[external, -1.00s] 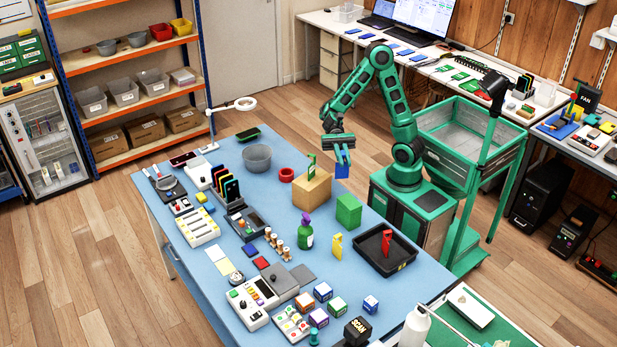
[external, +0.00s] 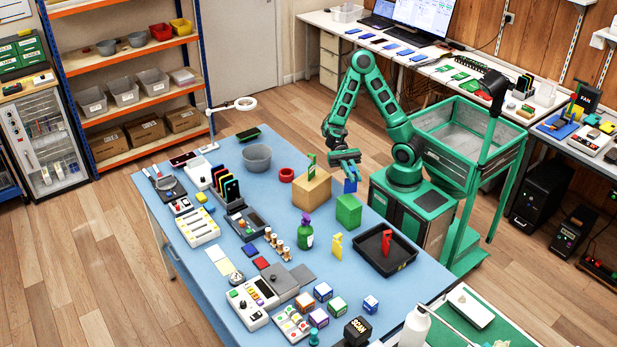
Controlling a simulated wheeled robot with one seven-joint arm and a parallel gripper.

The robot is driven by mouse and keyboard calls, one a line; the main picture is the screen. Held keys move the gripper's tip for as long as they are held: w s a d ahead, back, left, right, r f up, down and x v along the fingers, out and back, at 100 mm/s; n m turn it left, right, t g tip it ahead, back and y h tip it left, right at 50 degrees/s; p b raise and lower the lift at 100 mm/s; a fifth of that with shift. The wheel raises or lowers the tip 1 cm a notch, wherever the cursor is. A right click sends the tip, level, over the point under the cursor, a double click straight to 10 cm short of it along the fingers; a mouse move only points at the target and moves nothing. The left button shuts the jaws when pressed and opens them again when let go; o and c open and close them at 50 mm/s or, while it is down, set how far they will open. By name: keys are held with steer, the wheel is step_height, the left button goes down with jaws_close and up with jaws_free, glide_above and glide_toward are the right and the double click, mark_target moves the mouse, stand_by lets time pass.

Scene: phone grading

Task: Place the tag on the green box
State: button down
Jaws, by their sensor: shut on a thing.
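The green box (external: 348,211) stands on the blue table near its far edge. My gripper (external: 350,172) is shut on a blue tag (external: 350,186), which hangs below the fingers. The tag is just above the green box's top in the picture; I cannot tell whether they touch. A yellow tag (external: 337,246) stands upright on the table in front of the green box. A red tag (external: 386,243) stands in a black tray (external: 370,258) to the right. A green tag (external: 311,165) stands on a tan box (external: 312,190) at the left.
A green-and-purple bottle (external: 305,235) stands left of the yellow tag. Small coloured cubes (external: 337,305) sit near the front. Bare table lies between the bottle and the green box.

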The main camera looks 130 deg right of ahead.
steer(key=shift+f, duration=2.2)
steer(key=c, duration=1.8)
jaws_free()
steer(key=v, duration=1.2)
